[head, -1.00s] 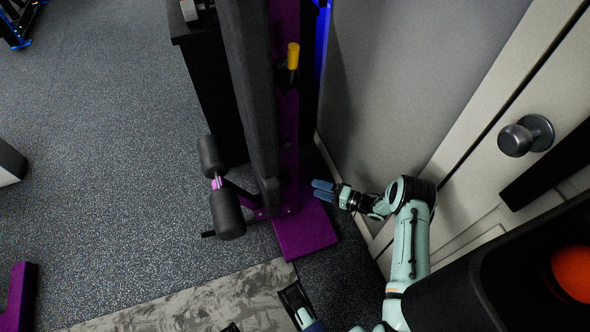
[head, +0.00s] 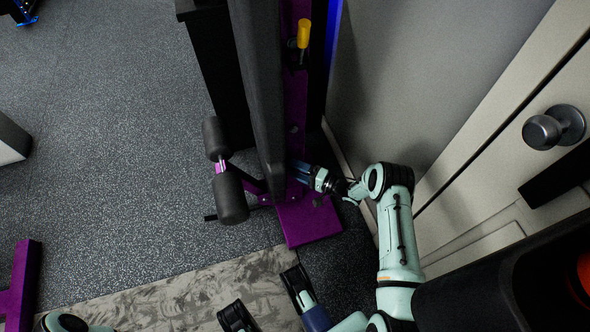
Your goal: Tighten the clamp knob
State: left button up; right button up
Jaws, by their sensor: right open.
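The purple upright of the bench machine (head: 296,100) stands beside a long dark pad (head: 258,80) and ends on a purple foot plate (head: 308,222). A yellow-ended knob (head: 304,33) sits high on the upright. A small dark round part (head: 318,201) shows near its foot; I cannot tell which of these is the clamp knob. My right gripper (head: 300,172), with blue fingers, is low beside the upright, just above the foot plate. It is open, its fingertips pointing left toward the pad. Whether it touches anything is unclear.
Two dark foam rollers (head: 231,198) stick out left of the pad. A grey wall (head: 400,80) and a pale door with a dark round handle (head: 553,127) bound the right side. The speckled floor (head: 110,130) on the left is mostly clear.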

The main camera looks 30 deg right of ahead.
pick_arm(q)
jog(key=shift+s+f, duration=0.1)
jog(key=shift+s, duration=0.25)
pick_arm(e)
jog(key=shift+w+a, duration=0.3)
jog(key=shift+w, duration=0.2)
jog(key=c, duration=1)
pick_arm(q)
jog(key=w, duration=0.1)
jog(key=w+r+p, duration=0.1)
jog(key=w+t, duration=0.1)
jog(key=shift+w+d+r+p, duration=0.2)
jog(key=shift+w+r+p, duration=0.05)
jog(key=shift+r+p, duration=0.05)
pick_arm(e)
jog(key=shift+r+n+g+h, duration=0.15)
jog(key=shift+n+g+h, duration=0.45)
jog(key=shift+n+g, duration=0.15)
jog(key=shift+c, duration=0.2)
jog(key=o, duration=1)
jog(key=shift+o, duration=0.2)
